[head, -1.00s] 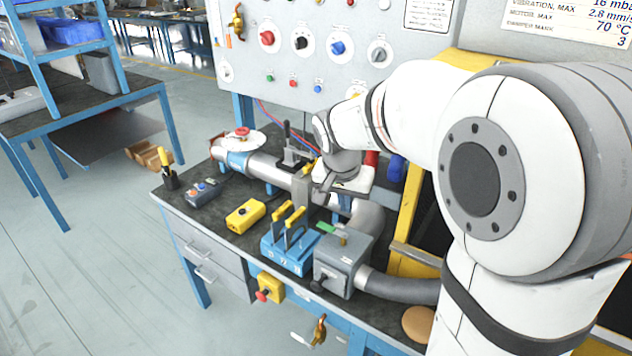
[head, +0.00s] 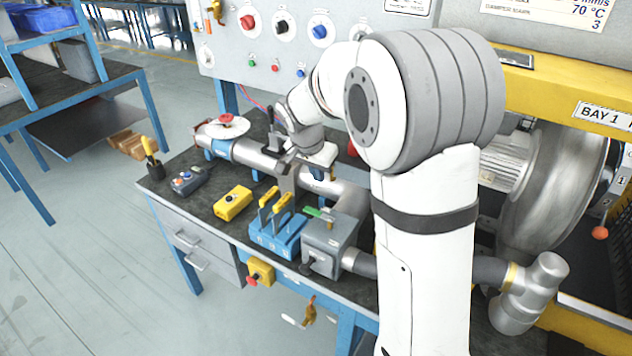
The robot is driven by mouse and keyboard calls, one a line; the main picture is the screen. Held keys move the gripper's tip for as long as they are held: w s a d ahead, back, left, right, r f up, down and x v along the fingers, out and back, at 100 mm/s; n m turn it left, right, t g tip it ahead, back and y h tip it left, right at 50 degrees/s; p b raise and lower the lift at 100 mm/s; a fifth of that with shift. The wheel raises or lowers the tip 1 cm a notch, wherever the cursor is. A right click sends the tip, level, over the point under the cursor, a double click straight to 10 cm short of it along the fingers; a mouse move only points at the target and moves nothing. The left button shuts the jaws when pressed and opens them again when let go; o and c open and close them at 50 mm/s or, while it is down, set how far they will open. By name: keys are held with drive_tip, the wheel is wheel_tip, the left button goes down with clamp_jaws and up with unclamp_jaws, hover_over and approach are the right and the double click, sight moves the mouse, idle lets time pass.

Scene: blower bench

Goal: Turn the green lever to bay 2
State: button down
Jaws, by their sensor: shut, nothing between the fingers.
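The green lever (head: 318,213) is a short handle on top of a grey box (head: 330,240) at the front right of the bench. It points to the left in the head view, and its bay marks are too small to read. My gripper (head: 316,174) is above the silver pipe, behind the lever and apart from it. It is shut and empty, and its fingertips are small and partly hidden by its own body.
Blue block with yellow-handled levers (head: 278,236) stands left of the grey box. A yellow pendant (head: 233,203), a silver pipe (head: 248,153) with a red-hubbed wheel, and a black upright handle (head: 272,125) are near. A blower housing (head: 550,190) is at right.

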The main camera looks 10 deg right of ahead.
sight(313, 211)
drive_tip(key=p+x, duration=0.1)
drive_tip(key=x, duration=0.8)
drive_tip(key=s+a, duration=0.1)
drive_tip(key=s+a+p, duration=0.1)
drive_tip(key=s, duration=0.1)
drive_tip(key=shift+a+r, duration=0.2)
drive_tip(key=shift+r, duration=0.15)
drive_tip(key=shift+s+a+f, duration=0.1)
drive_tip(key=shift+a+f, duration=0.05)
drive_tip(key=shift+a, duration=0.05)
